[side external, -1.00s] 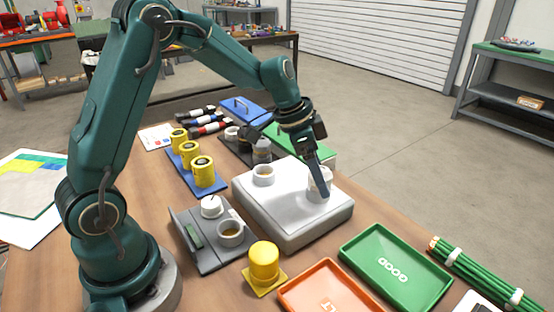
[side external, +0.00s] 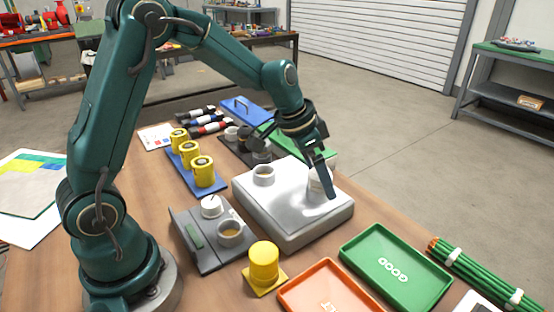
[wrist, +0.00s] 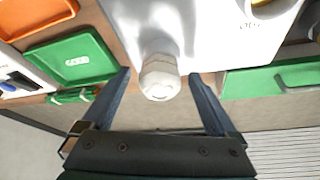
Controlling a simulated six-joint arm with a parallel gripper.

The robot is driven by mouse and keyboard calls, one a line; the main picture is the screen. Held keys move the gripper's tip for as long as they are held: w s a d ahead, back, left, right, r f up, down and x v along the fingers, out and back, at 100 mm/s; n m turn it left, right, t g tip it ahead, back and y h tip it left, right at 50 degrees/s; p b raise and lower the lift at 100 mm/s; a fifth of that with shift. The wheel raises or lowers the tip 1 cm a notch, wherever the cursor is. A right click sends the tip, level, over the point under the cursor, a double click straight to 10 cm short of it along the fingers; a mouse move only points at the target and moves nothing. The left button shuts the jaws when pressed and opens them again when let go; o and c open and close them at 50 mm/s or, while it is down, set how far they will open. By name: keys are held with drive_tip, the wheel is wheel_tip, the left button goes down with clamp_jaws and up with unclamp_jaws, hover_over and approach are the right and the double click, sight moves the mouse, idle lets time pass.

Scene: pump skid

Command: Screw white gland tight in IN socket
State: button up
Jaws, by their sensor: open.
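The white gland (wrist: 160,82) sits upright at the socket near one edge of the pale block (wrist: 205,20). In the side view the gland (side external: 315,184) is partly hidden behind my finger at the right end of the block (side external: 290,222). I cannot tell how deep its thread is seated. My gripper (wrist: 160,76) is open, with one finger on each side of the gland and visible gaps between. In the side view my gripper (side external: 326,184) points down at the gland. The IN label is not readable.
A second socket (side external: 264,175) stands on the block's left part. A grey holder (side external: 199,249) with white round parts is in front. A yellow part (side external: 264,262), an orange tray (side external: 325,290) and a green GOOD tray (side external: 395,268) lie nearer. Yellow cylinders (side external: 203,173) stand at the left.

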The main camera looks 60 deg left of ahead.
drive_tip(key=shift+n+y, duration=0.6)
drive_tip(key=shift+n, duration=0.9)
drive_tip(key=shift+n+y, duration=0.6)
drive_tip(key=shift+n, duration=0.9)
drive_tip(key=c, duration=1.4)
drive_tip(key=shift+m+h, duration=0.9)
drive_tip(key=shift+m, duration=1.2)
drive_tip(key=shift+m, duration=0.3)
drive_tip(key=shift+m+g+h, duration=0.3)
drive_tip(key=shift+m+h, duration=0.6)
drive_tip(key=shift+m, duration=1.3)
drive_tip(key=o, duration=1.4)
